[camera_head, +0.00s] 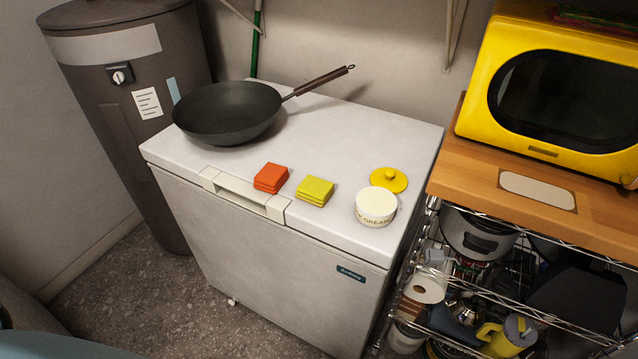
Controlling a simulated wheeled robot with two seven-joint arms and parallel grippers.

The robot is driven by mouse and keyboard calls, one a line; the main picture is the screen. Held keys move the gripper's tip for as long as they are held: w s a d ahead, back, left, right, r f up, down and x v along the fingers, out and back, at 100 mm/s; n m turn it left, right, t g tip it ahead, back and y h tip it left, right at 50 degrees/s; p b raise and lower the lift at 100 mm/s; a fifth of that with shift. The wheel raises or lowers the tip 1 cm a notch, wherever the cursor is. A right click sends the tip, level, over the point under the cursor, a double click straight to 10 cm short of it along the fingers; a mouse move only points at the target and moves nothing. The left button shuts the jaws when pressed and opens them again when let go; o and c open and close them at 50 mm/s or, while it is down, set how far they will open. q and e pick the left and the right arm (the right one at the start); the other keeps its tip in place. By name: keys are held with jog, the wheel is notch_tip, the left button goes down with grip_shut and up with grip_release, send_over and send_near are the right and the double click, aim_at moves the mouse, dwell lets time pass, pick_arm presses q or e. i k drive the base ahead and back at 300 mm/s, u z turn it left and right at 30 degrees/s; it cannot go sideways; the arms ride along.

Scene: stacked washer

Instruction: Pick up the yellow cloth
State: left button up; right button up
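The yellow cloth (315,191) is a small folded square stack. It lies flat on the white lid of a chest freezer (330,135), near the front edge and right of the handle. A folded orange-red cloth (271,178) lies just to its left, apart from it. A white tub (376,206) stands to its right. Neither of my grippers shows in the head view, and nothing covers the yellow cloth.
A dark wok (228,112) sits at the lid's back left, its handle pointing right. A yellow lid (388,180) lies behind the tub. A yellow microwave (550,95) stands on a wooden-topped rack at right. A grey tank (130,90) stands at left.

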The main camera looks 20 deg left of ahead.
aim_at(314, 190)
jog(key=z, duration=0.55)
jog(key=k, duration=1.3)
jog(key=u, duration=0.3)
jog(key=i, duration=0.7)
jog(key=u, duration=0.65)
jog(key=i, duration=1.1)
jog(key=z, duration=0.5)
